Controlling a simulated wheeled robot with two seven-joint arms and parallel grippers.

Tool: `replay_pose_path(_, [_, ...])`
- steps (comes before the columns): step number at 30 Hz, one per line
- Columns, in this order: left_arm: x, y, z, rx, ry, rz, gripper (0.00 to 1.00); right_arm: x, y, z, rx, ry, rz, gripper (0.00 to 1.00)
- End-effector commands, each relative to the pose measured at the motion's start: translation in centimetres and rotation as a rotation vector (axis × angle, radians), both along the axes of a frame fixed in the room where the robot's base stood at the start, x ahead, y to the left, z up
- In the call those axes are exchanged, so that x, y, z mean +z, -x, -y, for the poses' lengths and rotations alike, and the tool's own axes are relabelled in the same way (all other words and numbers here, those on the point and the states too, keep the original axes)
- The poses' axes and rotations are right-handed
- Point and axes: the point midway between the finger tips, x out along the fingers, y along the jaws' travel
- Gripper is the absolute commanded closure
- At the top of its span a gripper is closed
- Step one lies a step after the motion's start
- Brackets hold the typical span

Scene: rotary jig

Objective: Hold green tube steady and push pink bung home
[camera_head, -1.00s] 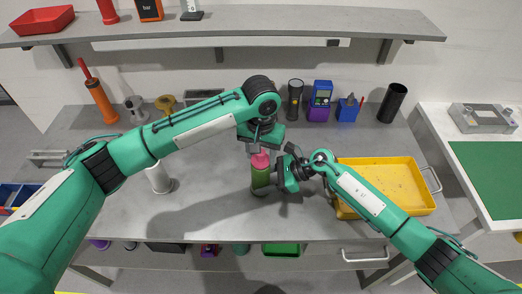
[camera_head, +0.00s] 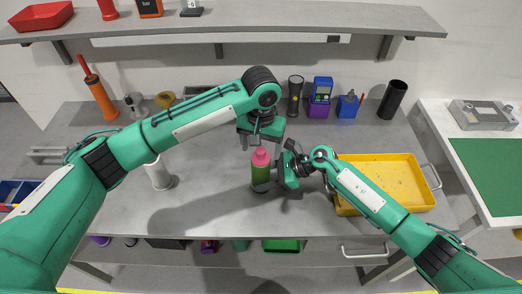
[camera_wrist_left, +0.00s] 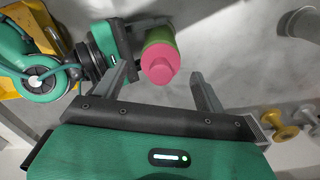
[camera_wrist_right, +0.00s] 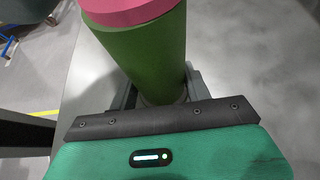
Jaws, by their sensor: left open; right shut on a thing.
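The green tube (camera_head: 260,175) stands upright on the grey table, its foot partly hidden. The pink bung (camera_head: 261,157) sits in its top; it also shows in the left wrist view (camera_wrist_left: 160,66). In the right wrist view the bung's pink edge (camera_wrist_right: 125,10) meets the tube's green wall (camera_wrist_right: 145,55) with no clear gap; its depth inside is hidden. My right gripper (camera_head: 268,178) is shut on the tube low down from the right. My left gripper (camera_head: 252,145) is open and empty above the bung, pointing down, apart from it.
A yellow tray (camera_head: 390,180) lies to the right, behind my right forearm. A white cylinder (camera_head: 159,174) stands to the left. A torch (camera_head: 295,97), a blue-purple device (camera_head: 321,95) and a black cup (camera_head: 392,99) line the back. The table between tube and white cylinder is clear.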

Motion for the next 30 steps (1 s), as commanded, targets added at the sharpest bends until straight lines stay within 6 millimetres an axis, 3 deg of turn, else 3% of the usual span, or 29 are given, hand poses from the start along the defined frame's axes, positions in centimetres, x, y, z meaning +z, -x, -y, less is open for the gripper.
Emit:
replay_pose_path(6, [4.9,0.0,0.1,-0.003,0.002,0.003,0.28,-0.1,0.0,0.0,0.0,0.001,-0.001,0.64])
replay_pose_path(13, [8.6,0.0,0.0,-0.001,0.0,0.002,0.28,-0.1,0.0,0.0,0.0,0.001,-0.001,0.64])
replay_pose_path(18, [9.7,0.0,0.0,-0.001,0.0,0.0,0.28,-0.1,0.0,0.0,0.001,0.001,0.0,0.64])
replay_pose_path(29, [9.7,0.0,0.0,-0.001,0.0,0.0,0.28,-0.1,0.0,0.0,0.001,0.001,0.0,0.64])
replay_pose_path(30, [9.7,0.0,0.0,-0.001,0.0,0.0,0.28,-0.1,0.0,0.0,0.001,0.001,0.0,0.47])
